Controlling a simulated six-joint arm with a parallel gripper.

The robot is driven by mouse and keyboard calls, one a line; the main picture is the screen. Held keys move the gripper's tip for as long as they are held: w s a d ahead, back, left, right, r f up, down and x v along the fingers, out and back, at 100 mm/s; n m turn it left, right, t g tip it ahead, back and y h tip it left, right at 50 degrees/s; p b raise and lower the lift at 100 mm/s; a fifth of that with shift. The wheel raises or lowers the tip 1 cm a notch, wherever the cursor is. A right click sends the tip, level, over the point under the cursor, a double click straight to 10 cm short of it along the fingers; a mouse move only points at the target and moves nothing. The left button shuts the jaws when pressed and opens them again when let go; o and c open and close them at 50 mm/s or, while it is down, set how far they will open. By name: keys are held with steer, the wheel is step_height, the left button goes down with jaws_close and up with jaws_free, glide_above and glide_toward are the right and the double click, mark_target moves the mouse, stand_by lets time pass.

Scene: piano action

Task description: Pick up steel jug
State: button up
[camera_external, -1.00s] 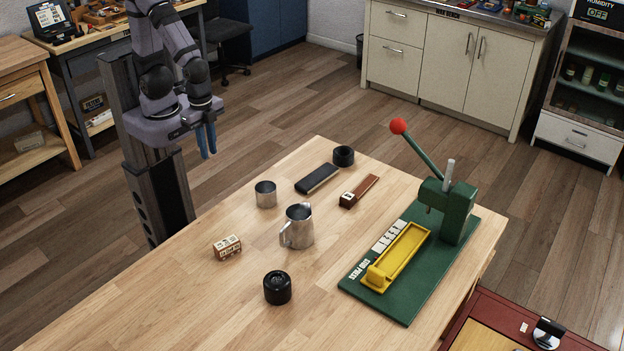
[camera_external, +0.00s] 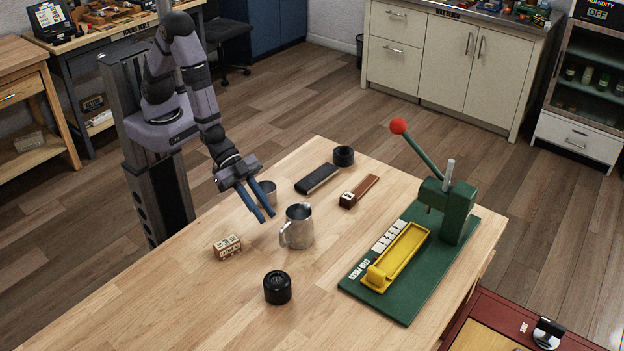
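The steel jug (camera_external: 299,229) stands upright near the middle of the wooden table, its handle toward the lower left. My gripper (camera_external: 266,217) has two blue fingers, spread with a gap between them, and holds nothing. It hangs above the table to the upper left of the jug, with the fingertips pointing down toward the right. A steel cup (camera_external: 269,189) stands just behind the fingers, partly hidden by them. I cannot tell the exact height of the fingertips above the table.
A labelled block (camera_external: 227,246) and a black round part (camera_external: 277,288) lie left of and in front of the jug. A black bar (camera_external: 317,179), black ring (camera_external: 344,156) and brown piece (camera_external: 359,191) lie behind. A green press (camera_external: 447,212) stands right.

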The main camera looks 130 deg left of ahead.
mark_target(280, 236)
steer(key=shift+w+d+f+t+h, duration=0.1)
steer(key=shift+w+d+t+h, duration=0.05)
steer(key=shift+w+d+t, duration=0.3)
steer(key=shift+w+d+t+h, duration=0.15)
steer(key=shift+w+d+t, duration=0.1)
steer(key=shift+w, duration=0.3)
steer(key=shift+w+d+r+t, duration=0.3)
steer(key=shift+w+t, duration=0.2)
steer(key=shift+t, duration=0.1)
steer(key=shift+w, duration=0.1)
steer(key=shift+p+x, duration=0.8)
steer(key=shift+x, duration=2.75)
steer(key=shift+f, duration=0.1)
jaws_close()
